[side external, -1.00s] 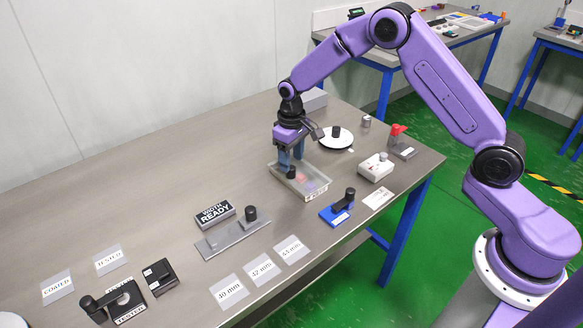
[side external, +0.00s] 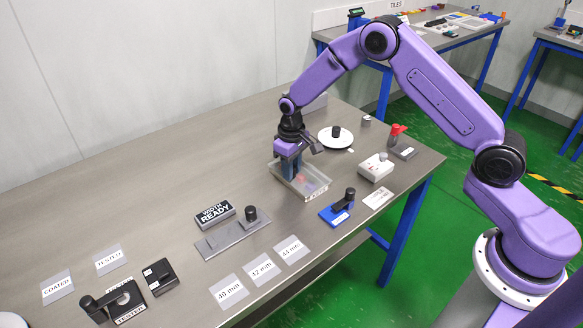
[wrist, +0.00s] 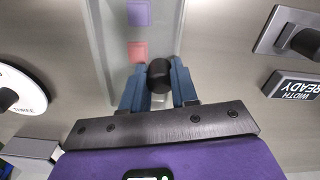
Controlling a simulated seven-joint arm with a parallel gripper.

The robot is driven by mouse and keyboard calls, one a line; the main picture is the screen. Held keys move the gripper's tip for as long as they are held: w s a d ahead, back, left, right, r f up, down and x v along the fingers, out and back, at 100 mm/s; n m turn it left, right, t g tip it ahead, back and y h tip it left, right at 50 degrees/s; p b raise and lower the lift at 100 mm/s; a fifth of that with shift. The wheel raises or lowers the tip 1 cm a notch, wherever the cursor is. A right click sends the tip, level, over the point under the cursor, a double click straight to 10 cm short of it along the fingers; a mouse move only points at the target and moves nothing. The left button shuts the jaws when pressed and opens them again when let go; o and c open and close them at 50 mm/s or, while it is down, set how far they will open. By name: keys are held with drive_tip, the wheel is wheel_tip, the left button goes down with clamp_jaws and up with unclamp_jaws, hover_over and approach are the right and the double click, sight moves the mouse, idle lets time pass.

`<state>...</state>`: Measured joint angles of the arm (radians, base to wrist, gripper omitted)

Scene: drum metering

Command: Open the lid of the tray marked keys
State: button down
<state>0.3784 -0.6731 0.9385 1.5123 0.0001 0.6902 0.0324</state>
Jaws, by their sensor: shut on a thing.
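A clear tray (side external: 325,182) with a see-through top stands mid-table in the side view. Its front label is too small to read surely. A red block and a purple block show through the top in the wrist view. My gripper (side external: 288,176) is over the tray's far-left end, pointing down. In the wrist view my gripper (wrist: 158,82) has its blue fingers on both sides of a black knob (wrist: 159,74), shut on it. The knob is hidden in the side view. The lid looks level; I cannot see any gap under it.
A white disc with a black knob (side external: 336,131) stands behind the tray. A white box (side external: 375,168) and a blue fixture (side external: 340,208) are to the right. A WIDTH READY sign (side external: 214,213) and a grey plate (side external: 233,239) are front left. Bare table lies left of the tray.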

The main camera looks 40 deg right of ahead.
drive_tip(key=d, duration=0.9)
drive_tip(key=shift+d, duration=0.35)
drive_tip(key=c, duration=0.9)
unclamp_jaws()
drive_tip(key=shift+o, duration=0.2)
drive_tip(key=shift+r, duration=0.15)
wheel_tip(320, 180, up, 17)
drive_tip(key=shift+r, duration=0.1)
